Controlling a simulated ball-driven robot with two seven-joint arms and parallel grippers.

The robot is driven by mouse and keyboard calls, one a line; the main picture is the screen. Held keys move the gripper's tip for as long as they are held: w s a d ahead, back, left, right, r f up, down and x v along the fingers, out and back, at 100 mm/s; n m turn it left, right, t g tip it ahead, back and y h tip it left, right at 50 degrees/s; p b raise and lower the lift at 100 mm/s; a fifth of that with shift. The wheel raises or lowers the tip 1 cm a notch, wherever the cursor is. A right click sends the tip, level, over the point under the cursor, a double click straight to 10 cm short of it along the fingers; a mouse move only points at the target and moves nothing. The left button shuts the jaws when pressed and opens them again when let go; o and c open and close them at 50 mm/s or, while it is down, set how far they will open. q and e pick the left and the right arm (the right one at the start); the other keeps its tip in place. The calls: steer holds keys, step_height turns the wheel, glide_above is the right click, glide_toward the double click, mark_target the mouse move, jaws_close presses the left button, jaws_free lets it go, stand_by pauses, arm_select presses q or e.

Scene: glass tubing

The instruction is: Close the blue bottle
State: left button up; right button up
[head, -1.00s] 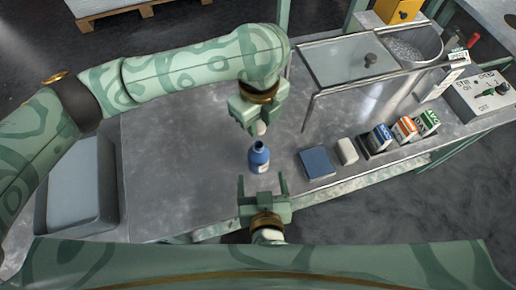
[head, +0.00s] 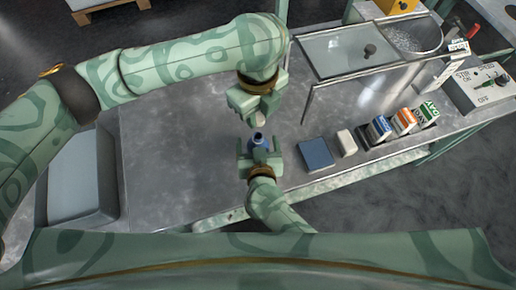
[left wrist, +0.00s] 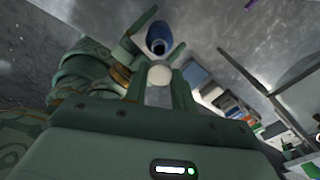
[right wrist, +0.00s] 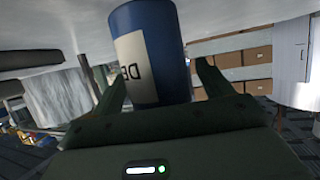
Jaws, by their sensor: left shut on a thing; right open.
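The blue bottle (head: 258,141) stands upright and uncapped on the metal table. Its dark open mouth shows in the left wrist view (left wrist: 158,46), and its body with a pale label fills the middle of the right wrist view (right wrist: 150,55). My left gripper (head: 258,115) is shut on a round white cap (left wrist: 160,75) and holds it above and just behind the bottle, apart from it. My right gripper (head: 260,150) is open, with its fingers (right wrist: 160,85) on either side of the bottle's body. The bottle's lower part is hidden by the right gripper in the head view.
A blue pad (head: 316,154), a white block (head: 346,142) and several small cartons (head: 403,121) line the table to the right. A glass-topped tank (head: 345,50) stands behind them. A grey bin (head: 75,180) is at the left. The table left of the bottle is clear.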

steer(key=shift+w+f, duration=0.15)
steer(key=shift+w, duration=0.25)
steer(key=c, duration=1.5)
arm_select(q)
glide_above(258, 136)
steer(key=shift+f, duration=2.45)
steer(key=shift+f, duration=0.15)
steer(key=shift+f, duration=0.75)
steer(key=shift+f, duration=0.6)
